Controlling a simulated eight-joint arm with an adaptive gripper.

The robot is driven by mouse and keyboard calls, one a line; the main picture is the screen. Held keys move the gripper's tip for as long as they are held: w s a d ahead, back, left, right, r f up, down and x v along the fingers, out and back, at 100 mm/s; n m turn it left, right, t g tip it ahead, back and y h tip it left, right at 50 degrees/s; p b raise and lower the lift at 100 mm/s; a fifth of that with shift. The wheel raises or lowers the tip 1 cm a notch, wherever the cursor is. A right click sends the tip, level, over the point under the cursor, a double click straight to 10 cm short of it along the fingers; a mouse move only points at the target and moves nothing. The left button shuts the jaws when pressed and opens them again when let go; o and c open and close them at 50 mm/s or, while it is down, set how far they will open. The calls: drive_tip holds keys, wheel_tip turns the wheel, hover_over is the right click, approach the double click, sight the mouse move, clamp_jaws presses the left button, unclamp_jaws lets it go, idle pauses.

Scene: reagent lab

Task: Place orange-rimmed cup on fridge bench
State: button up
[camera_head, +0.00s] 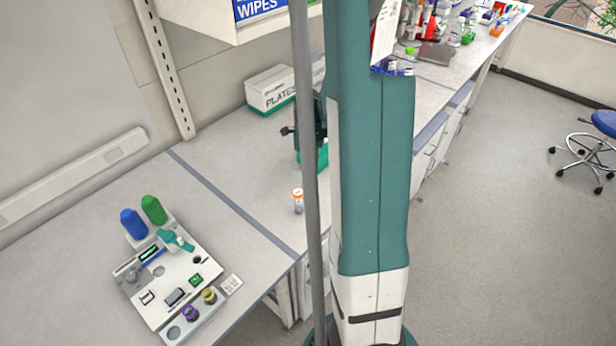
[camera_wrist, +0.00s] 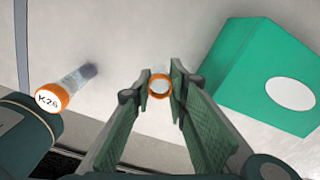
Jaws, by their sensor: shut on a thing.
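The orange-rimmed cup (camera_wrist: 159,93) shows in the wrist view as a small clear cup with an orange ring, seen from above. My gripper (camera_wrist: 160,77) is shut on it, with one finger on each side. Most of the cup's body is hidden below its rim. In the head view I cannot make out the cup; my arm blocks much of the middle. I cannot tell which bench surface is the fridge bench.
An orange-capped tube marked K26 (camera_wrist: 47,98) is left of my gripper, on the pale bench (camera_head: 235,170). A green box (camera_wrist: 268,68) is close on the right. A PLATES box (camera_head: 270,89) stands at the back. An instrument tray (camera_head: 160,292) is at lower left.

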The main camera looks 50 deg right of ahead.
drive_tip(key=shift+f, duration=1.65)
drive_tip(key=shift+f, duration=0.2)
drive_tip(key=o, duration=0.8)
drive_tip(key=shift+r, duration=0.2)
drive_tip(key=shift+r, duration=6)
